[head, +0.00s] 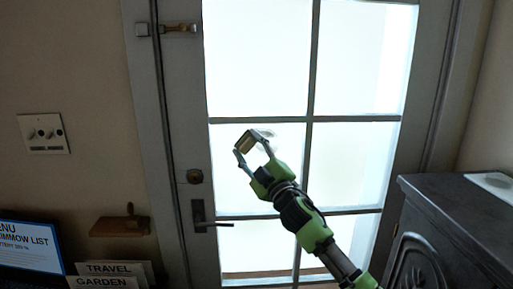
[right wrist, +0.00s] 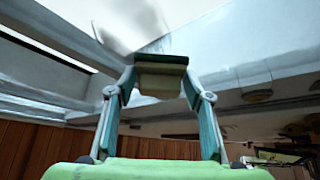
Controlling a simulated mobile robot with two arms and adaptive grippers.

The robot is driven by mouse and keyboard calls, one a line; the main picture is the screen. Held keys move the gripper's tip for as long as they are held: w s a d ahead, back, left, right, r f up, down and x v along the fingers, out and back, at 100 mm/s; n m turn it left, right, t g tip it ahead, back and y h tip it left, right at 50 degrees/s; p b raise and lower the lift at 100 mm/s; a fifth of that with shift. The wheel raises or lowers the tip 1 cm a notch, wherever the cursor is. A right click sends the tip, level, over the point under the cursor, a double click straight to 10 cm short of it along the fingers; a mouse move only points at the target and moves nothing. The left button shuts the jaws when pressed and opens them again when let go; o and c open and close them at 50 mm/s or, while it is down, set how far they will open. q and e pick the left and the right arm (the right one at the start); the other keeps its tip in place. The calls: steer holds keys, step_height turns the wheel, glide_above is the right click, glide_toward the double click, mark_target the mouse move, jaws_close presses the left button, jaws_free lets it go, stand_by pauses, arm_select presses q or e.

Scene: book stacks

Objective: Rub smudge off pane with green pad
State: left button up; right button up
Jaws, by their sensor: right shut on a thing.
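The smudge (head: 268,138) is a faint grey patch on a pane of the glazed door, just right of the pad in the head view. It shows as a grey smear (right wrist: 128,25) at the top of the right wrist view. My right gripper (head: 250,144) is shut on the green pad (head: 248,141), a small block that looks olive-tan here. The right wrist view shows the pad (right wrist: 161,77) between both fingertips, with a teal edge. The pad is in front of the pane beside the smudge; I cannot tell whether it touches the glass. My left gripper is not in view.
The door has white glazing bars (head: 309,125) around the panes and a dark handle (head: 205,218) at its left. A dark cabinet (head: 455,225) stands at the right. A small wooden shelf (head: 119,226) and signs (head: 27,247) are at the left.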

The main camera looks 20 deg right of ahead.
mark_target(277, 132)
steer(key=shift+w+a, duration=0.15)
steer(key=shift+a, duration=0.45)
steer(key=shift+r+p, duration=0.8)
steer(key=shift+r, duration=0.15)
steer(key=shift+s+d+f+p, duration=0.1)
steer(key=shift+s+d+p, duration=0.2)
steer(key=shift+d, duration=0.9)
steer(key=shift+s+d+p, duration=0.2)
steer(key=shift+d+p, duration=0.15)
steer(key=shift+d, duration=0.85)
steer(key=shift+s+d+f+p, duration=0.1)
steer(key=shift+s+d+p, duration=0.2)
steer(key=shift+d, duration=0.9)
steer(key=shift+s+d+p, duration=0.15)
steer(key=shift+d, duration=0.9)
steer(key=shift+s+d+p, duration=0.15)
steer(key=shift+d, duration=0.85)
steer(key=shift+r, duration=0.1)
steer(key=shift+s+a+p, duration=0.1)
steer(key=shift+s+p, duration=0.2)
steer(key=shift+s, duration=0.3)
steer(key=shift+s+a+p, duration=0.25)
steer(key=shift+s, duration=0.95)
steer(key=shift+s+a+p, duration=0.25)
steer(key=shift+s, duration=0.9)
